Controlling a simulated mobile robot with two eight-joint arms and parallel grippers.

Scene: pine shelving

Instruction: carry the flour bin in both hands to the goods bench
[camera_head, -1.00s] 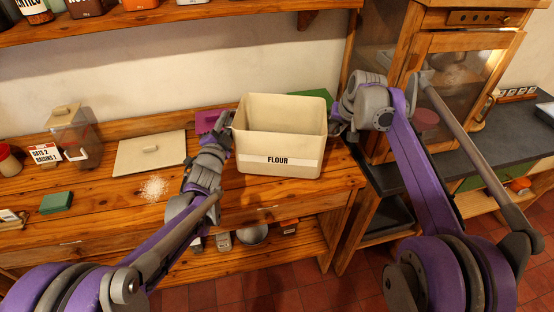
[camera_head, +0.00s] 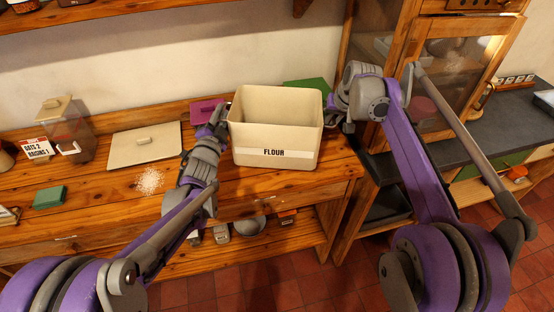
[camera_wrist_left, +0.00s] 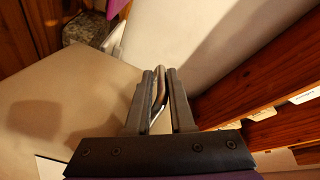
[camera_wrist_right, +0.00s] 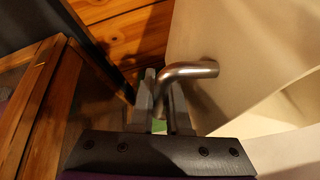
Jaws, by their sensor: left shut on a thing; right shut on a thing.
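The flour bin (camera_head: 276,155) is an open cream box with a black-and-white FLOUR label on its front. It is upright at the right end of the wooden bench; I cannot tell whether its base touches the top. My left gripper (camera_head: 222,117) is at its left side. In the left wrist view its fingers (camera_wrist_left: 160,88) are shut on a metal handle (camera_wrist_left: 160,86). My right gripper (camera_head: 334,116) is at its right side. In the right wrist view its fingers (camera_wrist_right: 160,98) are shut on the other bent metal handle (camera_wrist_right: 192,70).
On the wooden bench (camera_head: 105,205) are a flat cream lid (camera_head: 147,147), a white powder patch (camera_head: 150,181), a green block (camera_head: 49,197) and a clear jar (camera_head: 68,130). A glass-fronted cabinet (camera_head: 465,85) and a dark counter (camera_head: 470,130) stand at right. Red floor tiles show in front.

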